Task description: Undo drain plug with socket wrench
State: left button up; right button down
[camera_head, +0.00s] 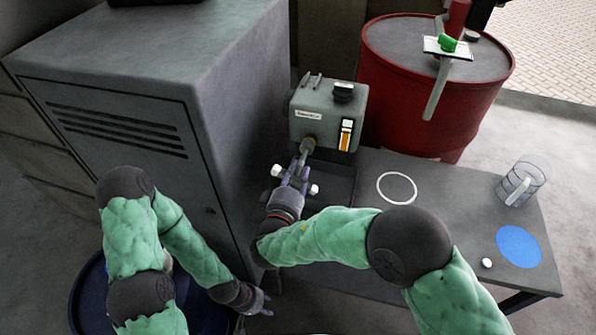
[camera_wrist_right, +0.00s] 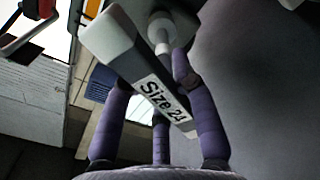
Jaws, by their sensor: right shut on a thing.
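A grey box-shaped unit (camera_head: 322,108) with an orange gauge stands at the back of the bench. My right gripper (camera_head: 298,172) is in front of its lower front face, shut on the socket wrench. In the right wrist view the wrench (camera_wrist_right: 136,68) is a grey bar labelled "Size 24", lying between my purple fingers. In the head view its grey end (camera_head: 308,148) reaches up to the unit's front. The drain plug is not clearly visible there, so I cannot tell how the socket sits on it. My left gripper (camera_head: 262,302) hangs low beside the cabinet, apart from the unit; its fingers are small.
A tall grey cabinet (camera_head: 150,60) stands close on the left. A red drum (camera_head: 400,105) with a lever is behind the bench. The bench (camera_head: 440,215) carries a clear jug (camera_head: 524,182), a white ring, a blue disc and a small white ball. A dark blue drum (camera_head: 85,295) is lower left.

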jog(key=n+p, duration=0.1)
jog(key=n, duration=0.3)
jog(key=shift+a, duration=0.1)
jog(key=n+p, duration=0.1)
jog(key=n, duration=0.2)
jog(key=shift+r+n, duration=0.1)
jog(key=shift+n, duration=0.2)
jog(key=n+p, duration=0.2)
jog(key=n, duration=0.2)
jog(key=shift+a+n, duration=0.15)
jog(key=shift+n, duration=0.25)
jog(key=shift+n+p, duration=0.6)
jog(key=shift+n, duration=0.4)
jog(key=shift+s, duration=0.1)
